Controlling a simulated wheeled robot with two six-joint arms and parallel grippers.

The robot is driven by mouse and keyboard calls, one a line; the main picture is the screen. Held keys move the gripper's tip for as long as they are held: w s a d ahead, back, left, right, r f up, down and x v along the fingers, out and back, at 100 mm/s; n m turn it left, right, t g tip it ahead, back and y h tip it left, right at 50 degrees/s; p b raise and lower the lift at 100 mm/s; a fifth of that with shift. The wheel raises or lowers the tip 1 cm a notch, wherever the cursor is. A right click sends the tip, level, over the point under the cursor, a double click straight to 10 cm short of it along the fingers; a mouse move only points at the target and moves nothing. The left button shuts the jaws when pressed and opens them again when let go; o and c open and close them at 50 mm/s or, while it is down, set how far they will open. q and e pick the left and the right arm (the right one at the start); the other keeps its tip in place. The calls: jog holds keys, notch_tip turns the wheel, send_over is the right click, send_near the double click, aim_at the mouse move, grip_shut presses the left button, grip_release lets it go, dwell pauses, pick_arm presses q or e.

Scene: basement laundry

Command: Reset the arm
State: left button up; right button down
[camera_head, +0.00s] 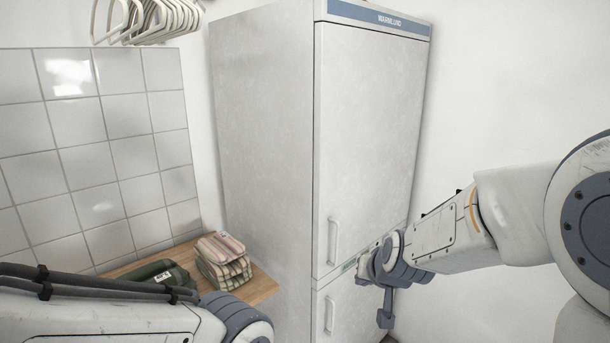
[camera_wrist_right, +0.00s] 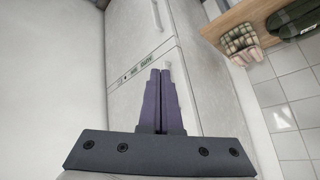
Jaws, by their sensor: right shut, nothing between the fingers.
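My right arm comes in from the right in the head view and reaches toward the fridge. The tall white fridge (camera_head: 370,130) stands upright with both doors closed. It also shows in the right wrist view (camera_wrist_right: 130,35).
A wooden counter (camera_head: 262,287) left of the fridge holds folded cloths (camera_head: 222,262) and a dark green object (camera_head: 155,277). White hangers (camera_head: 160,20) hang above the tiled wall (camera_head: 90,150). Bare white wall (camera_head: 500,90) lies right of the fridge.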

jog(key=s+d+f+n+g+h, duration=0.1)
jog(key=s+d+f+g, duration=0.25)
jog(key=s, duration=0.45)
jog(key=s+d+f+n+g, duration=0.1)
jog(key=s+d+f+g, duration=0.1)
jog(key=s+f, duration=0.5)
jog(key=s+a+r+n+g+p, duration=0.2)
jog(key=s+a+r+n, duration=0.5)
jog(key=s+a+r, duration=0.3)
jog(key=s+a, duration=0.3)
jog(key=s, duration=0.2)
jog(key=shift+n+y, duration=0.3)
jog(key=shift+y, duration=0.1)
jog(key=shift+g, duration=0.25)
